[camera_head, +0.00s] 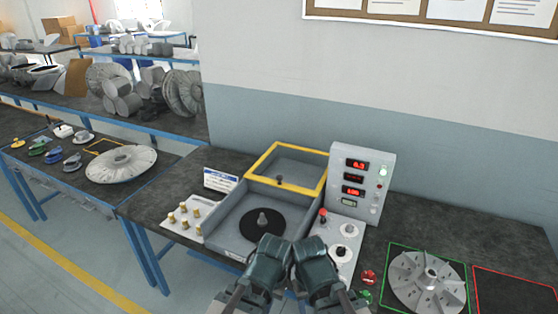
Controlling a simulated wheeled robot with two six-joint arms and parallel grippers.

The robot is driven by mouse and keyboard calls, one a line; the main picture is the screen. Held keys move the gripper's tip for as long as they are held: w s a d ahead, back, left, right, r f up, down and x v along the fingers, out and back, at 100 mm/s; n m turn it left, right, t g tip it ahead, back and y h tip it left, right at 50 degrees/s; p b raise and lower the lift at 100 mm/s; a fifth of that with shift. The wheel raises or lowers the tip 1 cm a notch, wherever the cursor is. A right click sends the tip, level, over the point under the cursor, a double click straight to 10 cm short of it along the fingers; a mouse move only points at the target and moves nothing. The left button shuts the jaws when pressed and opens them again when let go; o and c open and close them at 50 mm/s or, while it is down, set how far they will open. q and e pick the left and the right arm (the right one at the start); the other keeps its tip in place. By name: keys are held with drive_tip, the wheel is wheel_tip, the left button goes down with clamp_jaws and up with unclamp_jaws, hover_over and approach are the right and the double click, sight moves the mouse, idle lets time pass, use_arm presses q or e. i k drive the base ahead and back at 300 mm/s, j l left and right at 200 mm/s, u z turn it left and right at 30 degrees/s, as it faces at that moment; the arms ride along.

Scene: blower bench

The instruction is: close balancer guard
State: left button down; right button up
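The balancer guard (319,184) is a yellow-framed lid with a see-through panel. It stands open, raised at the back of the grey balancer box (225,213). A small dark knob (280,180) sits at the middle of its near edge. Inside the open box lies a black disc (249,231) with a grey spindle hub (262,221). My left gripper (270,247) and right gripper (311,247) are side by side at the bottom middle, over the front right of the box and apart from the guard. Their fingers cannot be made out.
A control panel (352,151) with red displays stands right of the guard, with a knob box (342,243) before it. Brass weights on a tray (181,218) lie left. A bladed impeller (427,281) lies at right in a green outline. The bench's back right is clear.

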sight(249, 174)
drive_tip(key=i+j, duration=0.1)
drive_tip(key=i, duration=0.45)
drive_tip(key=i+z, duration=0.1)
drive_tip(key=i, duration=0.45)
